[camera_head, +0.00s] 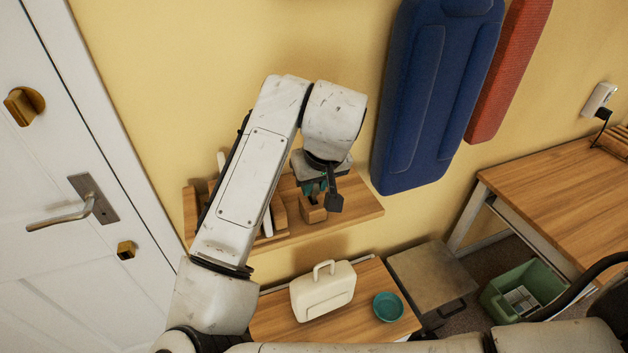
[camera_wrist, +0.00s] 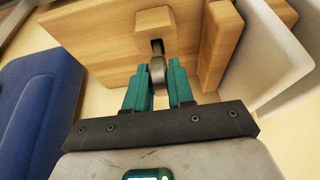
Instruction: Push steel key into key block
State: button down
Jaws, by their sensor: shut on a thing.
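The steel key (camera_wrist: 157,78) is held between the teal fingers of my gripper (camera_wrist: 160,80) in the wrist view. Its far end meets the dark slot in the face of the wooden key block (camera_wrist: 153,24); how deep it sits I cannot tell. In the head view the key block (camera_head: 313,208) stands on a wooden wall shelf (camera_head: 355,212), and my gripper (camera_head: 318,187) is right at it, partly hidden by my wrist. The key cannot be made out in the head view.
A wooden piece and a white upright item (camera_wrist: 272,55) stand close beside the block. A cream case (camera_head: 322,292) and a teal bowl (camera_head: 388,306) are on a lower table. A blue padded panel (camera_head: 437,100) hangs on the wall to the right. The shelf's right end is clear.

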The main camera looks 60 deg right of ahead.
jog(key=shift+f+b, duration=0.3)
jog(key=shift+f, duration=1)
dwell(2.2)
jog(key=c, duration=0.9)
grip_release()
jog(key=shift+a, duration=0.1)
jog(key=shift+s, duration=0.1)
jog(key=shift+d, duration=0.2)
jog(key=shift+c, duration=1)
jog(key=shift+o, duration=0.9)
